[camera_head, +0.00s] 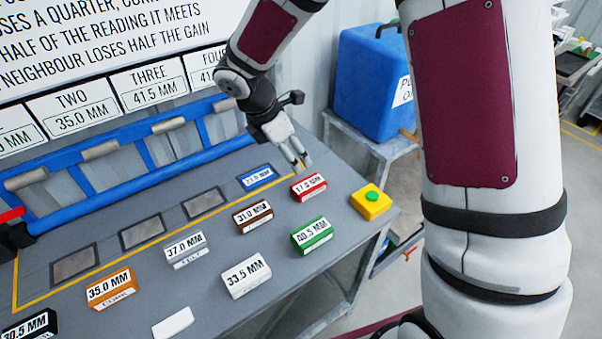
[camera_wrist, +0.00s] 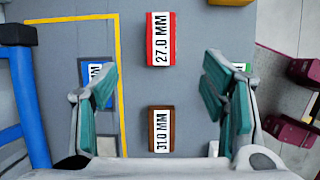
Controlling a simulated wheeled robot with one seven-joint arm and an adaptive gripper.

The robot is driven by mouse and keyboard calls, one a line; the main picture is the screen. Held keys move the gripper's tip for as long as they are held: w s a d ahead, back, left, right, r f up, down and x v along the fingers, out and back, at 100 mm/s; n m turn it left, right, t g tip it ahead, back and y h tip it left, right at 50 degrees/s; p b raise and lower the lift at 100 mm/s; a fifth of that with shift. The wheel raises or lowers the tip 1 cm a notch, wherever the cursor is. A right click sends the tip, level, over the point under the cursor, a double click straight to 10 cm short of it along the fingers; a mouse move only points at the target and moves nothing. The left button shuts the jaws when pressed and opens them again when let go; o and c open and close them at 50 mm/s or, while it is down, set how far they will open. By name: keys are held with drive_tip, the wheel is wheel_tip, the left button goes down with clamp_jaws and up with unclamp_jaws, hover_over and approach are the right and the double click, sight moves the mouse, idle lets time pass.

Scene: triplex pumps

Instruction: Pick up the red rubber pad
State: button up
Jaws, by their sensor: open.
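The red pad (camera_head: 308,187) lies on the grey bench top, with a white label on it. In the wrist view the red pad (camera_wrist: 153,39) is at the upper middle and its label reads 27.0 MM. My gripper (camera_head: 301,162) is above the bench at the pad's far side. In the wrist view my gripper (camera_wrist: 172,90) is open, its two green-lined fingers wide apart with nothing between them at their level. The red pad shows ahead of the fingertips, in line with the gap. I cannot tell the exact height of the fingers above it.
A brown block (camera_head: 253,216), a green block (camera_head: 312,235) and a blue block (camera_head: 256,176) lie near the red pad. A yellow box with a green button (camera_head: 371,202) is to the right. A blue rail (camera_head: 129,166) runs behind. Several other labelled blocks lie nearer.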

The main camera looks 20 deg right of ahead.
hover_over(308, 184)
drive_tip(key=a, duration=0.2)
wheel_tip(308, 184, down, 8)
drive_tip(key=shift+s+a+r, duration=0.1)
drive_tip(key=shift+s+a, duration=0.05)
drive_tip(key=x, duration=0.3)
drive_tip(key=p+x, duration=0.1)
drive_tip(key=x, duration=0.1)
drive_tip(key=shift+s, duration=0.25)
drive_tip(key=shift+f, duration=0.4)
drive_tip(key=shift+f, duration=0.25)
drive_tip(key=c, duration=1.3)
